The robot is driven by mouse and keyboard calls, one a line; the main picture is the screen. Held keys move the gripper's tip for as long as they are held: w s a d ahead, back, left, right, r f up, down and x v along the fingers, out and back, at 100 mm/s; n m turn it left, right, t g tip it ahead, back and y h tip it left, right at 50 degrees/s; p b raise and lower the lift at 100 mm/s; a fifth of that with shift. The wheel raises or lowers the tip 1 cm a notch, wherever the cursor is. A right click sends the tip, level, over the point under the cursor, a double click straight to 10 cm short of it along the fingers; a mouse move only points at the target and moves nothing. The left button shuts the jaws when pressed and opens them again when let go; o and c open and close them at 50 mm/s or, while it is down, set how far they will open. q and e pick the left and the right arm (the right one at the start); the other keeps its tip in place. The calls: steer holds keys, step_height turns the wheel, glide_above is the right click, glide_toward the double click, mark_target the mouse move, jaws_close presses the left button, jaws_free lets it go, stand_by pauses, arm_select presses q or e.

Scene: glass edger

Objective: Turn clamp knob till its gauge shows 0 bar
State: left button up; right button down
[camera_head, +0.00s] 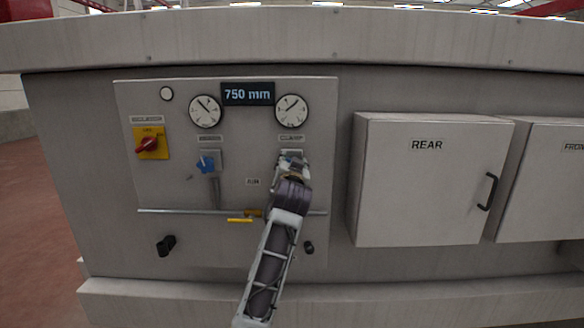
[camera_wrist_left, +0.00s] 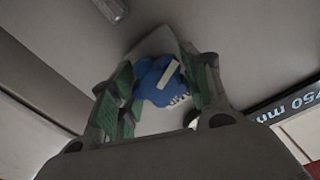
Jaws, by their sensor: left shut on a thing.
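The clamp knob is blue with a pale pointer mark in the left wrist view (camera_wrist_left: 152,80). My left gripper (camera_wrist_left: 158,84) has its green-padded fingers on both sides of it and is shut on it. In the head view my left gripper (camera_head: 291,160) is at the panel under the CLAMP label (camera_head: 291,138) and hides the knob. The clamp gauge (camera_head: 292,110) is the right-hand round dial above it. Its needle points to the upper right; the numbers are too small to read. My right gripper is not in view.
Another blue knob (camera_head: 205,163) sits to the left, under the left gauge (camera_head: 205,111). A red switch on a yellow plate (camera_head: 151,143) is farther left. A pipe (camera_head: 180,211) with a yellow lever (camera_head: 239,220) runs below. The REAR box (camera_head: 427,190) protrudes on the right.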

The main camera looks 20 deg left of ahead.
arm_select(q)
steer(key=shift+f+n, duration=0.2)
steer(key=shift+n, duration=0.4)
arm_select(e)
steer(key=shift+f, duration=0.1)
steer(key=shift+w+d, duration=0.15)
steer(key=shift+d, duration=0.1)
arm_select(q)
steer(key=o, duration=1)
steer(key=shift+o, duration=0.2)
steer(key=shift+r, duration=0.1)
steer(key=v, duration=0.7)
steer(key=shift+s, duration=0.3)
steer(key=shift+d, duration=0.1)
